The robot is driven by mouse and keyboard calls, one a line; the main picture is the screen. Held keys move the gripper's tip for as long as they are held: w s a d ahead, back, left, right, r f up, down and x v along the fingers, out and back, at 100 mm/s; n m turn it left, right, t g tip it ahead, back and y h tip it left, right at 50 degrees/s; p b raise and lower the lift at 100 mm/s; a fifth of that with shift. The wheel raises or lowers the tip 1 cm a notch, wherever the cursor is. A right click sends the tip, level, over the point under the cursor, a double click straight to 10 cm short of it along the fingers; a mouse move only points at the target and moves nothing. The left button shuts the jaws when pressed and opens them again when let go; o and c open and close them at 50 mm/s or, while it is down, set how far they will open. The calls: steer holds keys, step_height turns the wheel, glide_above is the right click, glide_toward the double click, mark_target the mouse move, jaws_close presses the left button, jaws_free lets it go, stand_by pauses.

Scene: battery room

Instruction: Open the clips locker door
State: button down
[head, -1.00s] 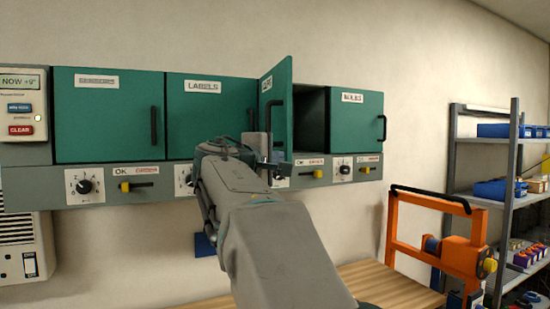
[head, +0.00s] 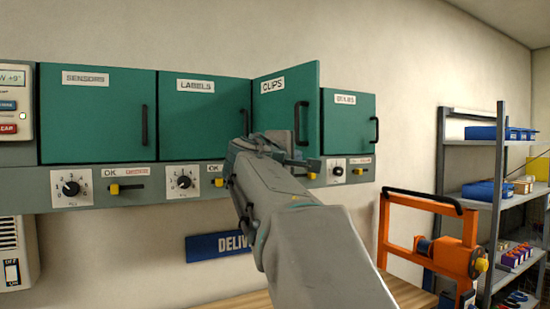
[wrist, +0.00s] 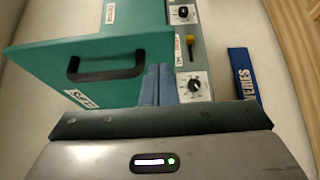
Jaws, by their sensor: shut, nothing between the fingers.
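The clips locker door (head: 282,95) is green, with a white CLIPS label and a black handle (head: 301,122). It stands ajar, its right edge swung out toward me; the inside is hidden behind it. The same door fills the left of the wrist view (wrist: 45,72), with its handle (wrist: 106,70) below the fingers' level of neither jaw. My gripper (head: 298,160) is shut and empty at the door's lower part, off the handle. Its fingers (wrist: 158,84) show beside the door in the wrist view; I cannot tell whether they touch it.
The sensors door (head: 98,120) and labels door (head: 203,125) are shut on the left. Another green door (head: 348,125) is on the right. Knobs and yellow latches line the rail below. An orange frame (head: 408,235) and a shelf rack (head: 470,165) stand at the right.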

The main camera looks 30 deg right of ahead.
steer(key=s+d+b+v, duration=0.1)
steer(key=b+v, duration=0.3)
steer(key=v, duration=0.9)
steer(key=a+f+m+g+y, duration=0.1)
steer(key=a+f+y, duration=0.25)
steer(key=f, duration=0.95)
steer(key=a+f+g+y, duration=0.25)
steer(key=f+y, duration=0.25)
steer(key=f, duration=0.9)
steer(key=s+a+f+m+g+y, duration=0.1)
steer(key=s+a+f+m+y, duration=0.1)
steer(key=f, duration=0.5)
steer(key=s+a+f+m+g+y, duration=0.1)
steer(key=s+a+f+y, duration=0.1)
steer(key=s+a+f, duration=0.3)
steer(key=s+a+f+m+g+y, duration=0.1)
steer(key=s+a+f, duration=0.3)
steer(key=f, duration=0.6)
steer(key=shift+s+m+y, duration=0.8)
steer(key=shift+s+y, duration=0.05)
steer(key=shift+s, duration=0.1)
